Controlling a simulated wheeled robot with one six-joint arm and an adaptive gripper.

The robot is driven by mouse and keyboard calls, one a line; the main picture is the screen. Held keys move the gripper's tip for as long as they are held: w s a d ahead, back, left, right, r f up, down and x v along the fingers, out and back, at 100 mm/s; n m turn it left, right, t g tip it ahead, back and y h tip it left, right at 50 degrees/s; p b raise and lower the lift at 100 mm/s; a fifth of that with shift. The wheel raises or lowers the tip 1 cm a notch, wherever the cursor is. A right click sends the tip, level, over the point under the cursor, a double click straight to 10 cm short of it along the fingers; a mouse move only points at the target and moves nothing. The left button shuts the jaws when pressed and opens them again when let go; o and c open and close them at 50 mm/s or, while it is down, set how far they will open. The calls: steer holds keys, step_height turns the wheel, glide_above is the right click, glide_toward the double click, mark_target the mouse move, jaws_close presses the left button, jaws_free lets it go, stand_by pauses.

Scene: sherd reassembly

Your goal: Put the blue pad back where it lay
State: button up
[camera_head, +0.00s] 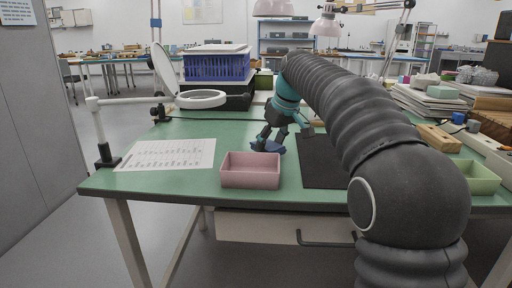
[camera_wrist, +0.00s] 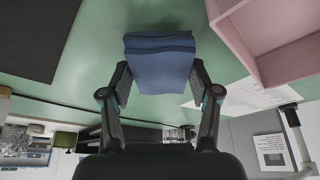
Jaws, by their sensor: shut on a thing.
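The blue pad (camera_head: 268,147) is at the middle of the green table, behind the pink tray and left of the dark mat. In the wrist view the blue pad (camera_wrist: 160,68) shows as a soft, layered block between the two fingers. My gripper (camera_head: 276,138) is shut on it from both sides, and the gripper also shows in the wrist view (camera_wrist: 160,88). The pad is low over the tabletop; I cannot tell whether it touches the table.
A pink tray (camera_head: 250,181) stands at the front edge, with the dark mat (camera_head: 322,174) to its right. A printed sheet (camera_head: 168,155) lies at left near a ring magnifier (camera_head: 201,99). A blue crate (camera_head: 216,67) stands behind. A pale green tray (camera_head: 480,182) is at right.

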mark_target(255, 142)
steer(key=a, duration=0.4)
steer(key=shift+a, duration=0.15)
steer(key=shift+f+b, duration=0.3)
steer(key=shift+f, duration=0.3)
steer(key=shift+d, duration=0.2)
steer(key=shift+f, duration=0.1)
steer(key=o, duration=1)
steer(key=p+v, duration=0.2)
steer(key=v, duration=1)
steer(key=shift+w+a+p, duration=0.1)
steer(key=shift+p, duration=0.3)
